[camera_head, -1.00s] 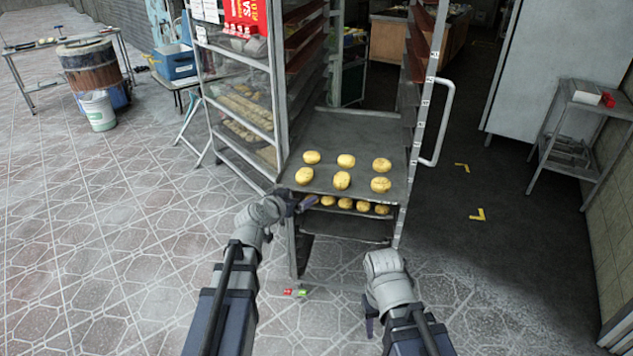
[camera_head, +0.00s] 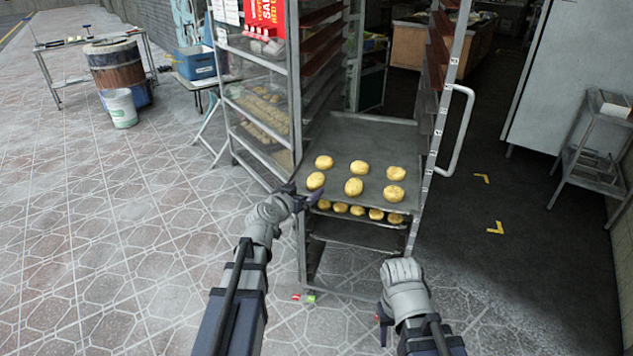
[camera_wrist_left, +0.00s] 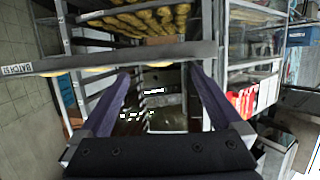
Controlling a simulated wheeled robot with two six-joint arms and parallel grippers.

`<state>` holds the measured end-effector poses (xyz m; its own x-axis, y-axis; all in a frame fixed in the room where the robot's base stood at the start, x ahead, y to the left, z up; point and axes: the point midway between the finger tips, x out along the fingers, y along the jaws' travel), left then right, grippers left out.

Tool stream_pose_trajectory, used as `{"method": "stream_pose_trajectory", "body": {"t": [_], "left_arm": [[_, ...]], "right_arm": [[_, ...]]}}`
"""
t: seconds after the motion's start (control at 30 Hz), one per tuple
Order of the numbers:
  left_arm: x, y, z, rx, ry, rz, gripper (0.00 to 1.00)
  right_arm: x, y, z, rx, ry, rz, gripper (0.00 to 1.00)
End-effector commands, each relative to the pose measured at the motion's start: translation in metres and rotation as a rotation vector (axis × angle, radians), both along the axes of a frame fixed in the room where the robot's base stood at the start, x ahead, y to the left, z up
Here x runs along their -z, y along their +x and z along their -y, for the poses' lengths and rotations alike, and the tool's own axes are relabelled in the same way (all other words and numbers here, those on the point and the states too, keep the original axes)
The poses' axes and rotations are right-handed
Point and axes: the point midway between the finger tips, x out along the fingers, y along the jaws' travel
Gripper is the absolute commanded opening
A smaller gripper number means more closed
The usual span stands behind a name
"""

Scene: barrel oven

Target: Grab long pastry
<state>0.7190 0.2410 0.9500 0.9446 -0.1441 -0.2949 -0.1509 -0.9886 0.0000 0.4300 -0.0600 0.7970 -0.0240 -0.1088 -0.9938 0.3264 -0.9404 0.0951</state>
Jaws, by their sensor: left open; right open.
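Several round golden pastries (camera_head: 354,187) lie on the pulled-out top tray (camera_head: 350,130) of the metal rack, with more on the tray below. Pale, seemingly long pastries (camera_head: 262,132) show dimly on the shelves behind the rack's clear side panel. My left gripper (camera_head: 303,198) is open and empty at the tray's front left corner. In the left wrist view its fingers (camera_wrist_left: 162,88) are spread below a metal bar (camera_wrist_left: 150,60), with browned pastries (camera_wrist_left: 150,18) above; their shape is hard to tell. My right gripper (camera_head: 381,327) is open, low in front of the rack.
The rack's white handle (camera_head: 463,130) juts out at right. A grey cart (camera_head: 590,150) stands further right. A barrel (camera_head: 115,65), a white bucket (camera_head: 121,107) and a blue cooler (camera_head: 196,63) are at left.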

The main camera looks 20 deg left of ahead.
Motion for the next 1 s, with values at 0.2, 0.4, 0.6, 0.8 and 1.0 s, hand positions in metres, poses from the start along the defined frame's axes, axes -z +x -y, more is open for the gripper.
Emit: {"method": "stream_pose_trajectory", "body": {"t": [0.2,0.4,0.6,0.8,1.0], "left_arm": [[0.008,0.022,0.003,0.001,0.0,0.0,1.0],[0.008,0.026,0.004,0.0,0.0,0.0,1.0],[0.014,0.048,0.006,0.001,0.001,0.0,1.0],[0.021,0.073,0.011,0.001,0.001,0.0,1.0],[0.02,0.073,0.011,0.0,0.0,0.0,1.0]], "right_arm": [[0.008,0.0,0.0,0.0,0.0,0.0,0.5],[0.008,0.0,0.0,0.0,0.0,0.0,0.5],[0.014,0.0,0.0,0.0,0.0,0.0,0.5],[0.021,0.0,0.0,0.0,0.0,0.0,0.5],[0.02,0.0,0.0,0.0,0.0,0.0,0.5]]}}
